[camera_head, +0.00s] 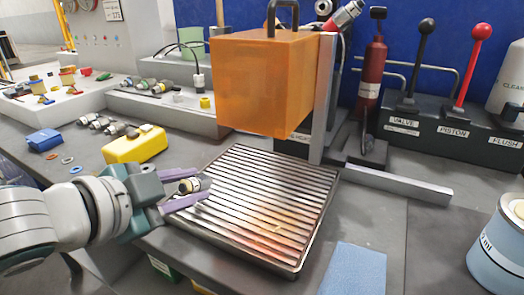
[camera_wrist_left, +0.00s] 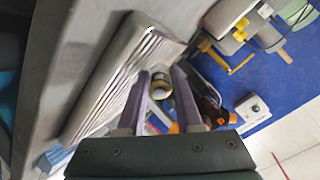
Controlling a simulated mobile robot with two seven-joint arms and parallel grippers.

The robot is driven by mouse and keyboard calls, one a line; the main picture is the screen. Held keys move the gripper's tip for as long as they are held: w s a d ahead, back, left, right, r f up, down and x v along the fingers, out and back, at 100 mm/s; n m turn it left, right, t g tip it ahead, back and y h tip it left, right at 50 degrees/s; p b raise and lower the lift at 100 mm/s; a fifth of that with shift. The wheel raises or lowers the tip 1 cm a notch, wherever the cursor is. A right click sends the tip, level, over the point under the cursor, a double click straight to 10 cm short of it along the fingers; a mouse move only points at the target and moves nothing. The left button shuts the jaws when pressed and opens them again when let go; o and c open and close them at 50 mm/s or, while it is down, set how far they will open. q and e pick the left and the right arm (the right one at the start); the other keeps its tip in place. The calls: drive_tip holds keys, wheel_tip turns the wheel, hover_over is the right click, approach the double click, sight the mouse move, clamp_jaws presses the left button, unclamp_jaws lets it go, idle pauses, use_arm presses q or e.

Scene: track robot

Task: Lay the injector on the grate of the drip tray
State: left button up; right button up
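The drip tray (camera_head: 318,228) stands on the bench in the middle of the head view, its ribbed metal grate (camera_head: 262,190) bare where it shows. In the left wrist view the grate (camera_wrist_left: 122,88) runs diagonally at left. My left gripper (camera_head: 198,187) has purple fingers on both sides of a short injector (camera_head: 190,185) with a dark and pale metal body. The gripper is at the grate's left edge and seems a little above it. In the left wrist view the injector (camera_wrist_left: 160,88) shows nearly end-on between the fingertips. My right gripper is not in view.
An orange translucent box (camera_head: 262,80) hangs over the back of the grate beside a metal post (camera_head: 323,100). A yellow block (camera_head: 134,148) and several small parts lie left. A blue cloth (camera_head: 354,270) lies in front right, a tin (camera_head: 497,245) at far right.

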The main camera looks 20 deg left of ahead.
use_arm(q)
drive_tip(key=shift+o, duration=1.4)
drive_tip(key=shift+s+a+f, duration=0.15)
drive_tip(key=shift+s+f, duration=0.2)
drive_tip(key=shift+f, duration=0.4)
drive_tip(key=shift+o, duration=0.5)
drive_tip(key=shift+s+r, duration=0.1)
drive_tip(key=shift+r, duration=0.15)
drive_tip(key=s+r+n+g+y+p, duration=0.2)
drive_tip(key=s+r+n+g+p, duration=0.15)
drive_tip(key=s+r+p, duration=0.65)
drive_tip(key=s+d+r+n+g+h+p, duration=0.1)
drive_tip(key=s+d+r+n+g+p, duration=0.5)
drive_tip(key=s, duration=0.3)
wheel_tip(320, 180, up, 36)
drive_tip(key=m+p, duration=0.1)
drive_tip(key=p, duration=3.6)
drive_tip(key=shift+s+d+f, duration=0.25)
drive_tip(key=shift+s+d, duration=0.05)
drive_tip(key=shift+m, duration=0.25)
